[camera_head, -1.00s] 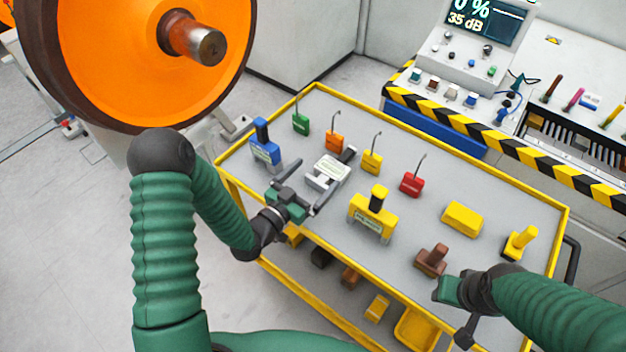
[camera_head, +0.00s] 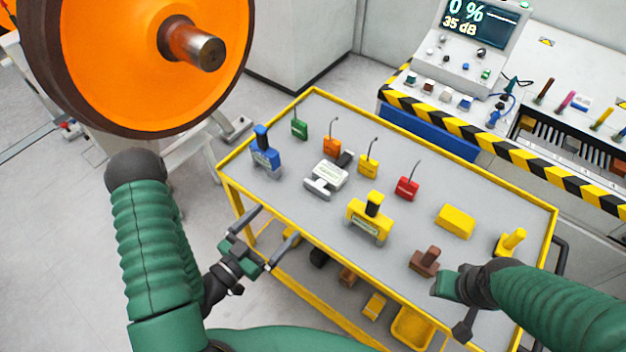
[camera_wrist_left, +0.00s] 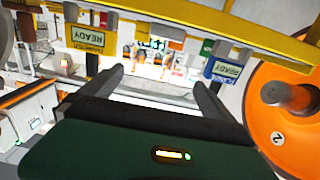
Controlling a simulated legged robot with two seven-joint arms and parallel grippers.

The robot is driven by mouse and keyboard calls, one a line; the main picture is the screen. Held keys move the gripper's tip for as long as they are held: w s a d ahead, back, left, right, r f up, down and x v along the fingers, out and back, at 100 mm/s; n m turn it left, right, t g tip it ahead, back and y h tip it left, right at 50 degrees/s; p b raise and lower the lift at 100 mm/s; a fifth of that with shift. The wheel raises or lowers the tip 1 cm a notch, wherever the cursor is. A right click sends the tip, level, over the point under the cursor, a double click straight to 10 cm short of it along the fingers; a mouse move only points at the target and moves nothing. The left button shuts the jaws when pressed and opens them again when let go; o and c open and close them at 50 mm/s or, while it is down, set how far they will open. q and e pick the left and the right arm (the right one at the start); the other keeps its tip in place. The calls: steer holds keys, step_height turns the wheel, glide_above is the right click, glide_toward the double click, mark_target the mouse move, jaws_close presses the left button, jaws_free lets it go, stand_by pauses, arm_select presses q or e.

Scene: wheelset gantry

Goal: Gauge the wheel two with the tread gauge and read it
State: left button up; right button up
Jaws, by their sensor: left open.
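The orange wheel (camera_head: 150,60) with a dark rim and a protruding axle end fills the upper left. In the left wrist view the wheel (camera_wrist_left: 272,85) carries a "2". Three labelled gauges stand on the cart: a blue one (camera_head: 265,158), a grey-white one (camera_head: 320,185) and a yellow one (camera_head: 368,222) with a black handle. I cannot tell which is the tread gauge. In the wrist view the yellow (camera_wrist_left: 87,38) and blue (camera_wrist_left: 225,68) labels read READY. My left gripper (camera_head: 279,223) is open and empty at the cart's near edge. My right gripper (camera_head: 445,285) is near the brown block; its fingers are unclear.
The cart (camera_head: 300,130) has a raised yellow rim. It also holds small green, orange, yellow and red hooked pieces, a brown block (camera_head: 425,262) and a yellow box (camera_head: 455,221). A bench with a display (camera_head: 485,22) stands behind. Floor is bare at left.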

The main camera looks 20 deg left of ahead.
arm_select(q)
steer(key=w+d+g, duration=0.1)
steer(key=w, duration=0.1)
steer(key=w+d+g, duration=0.1)
steer(key=w, duration=0.2)
steer(key=w+g+y, duration=0.1)
steer(key=w, duration=0.2)
steer(key=shift+d+r+g, duration=0.3)
steer(key=shift+d+g, duration=0.1)
steer(key=shift+w+d+y, duration=0.2)
steer(key=shift+w+y, duration=0.1)
steer(key=shift+w, duration=0.05)
glide_toward(327, 175)
steer(key=x, duration=0.5)
steer(key=shift+a+f, duration=0.1)
steer(key=shift+f, duration=0.3)
steer(key=x, duration=0.3)
steer(key=p+x, duration=0.1)
steer(key=x, duration=0.1)
steer(key=shift+d+r, duration=0.25)
steer(key=shift+r, duration=0.05)
steer(key=shift+w+d+f, duration=0.1)
steer(key=shift+w+f, duration=0.15)
steer(key=shift+w, duration=0.15)
steer(key=shift+s, duration=0.1)
steer(key=c, duration=0.4)
steer(key=shift+r, duration=0.15)
steer(key=c, duration=1.3)
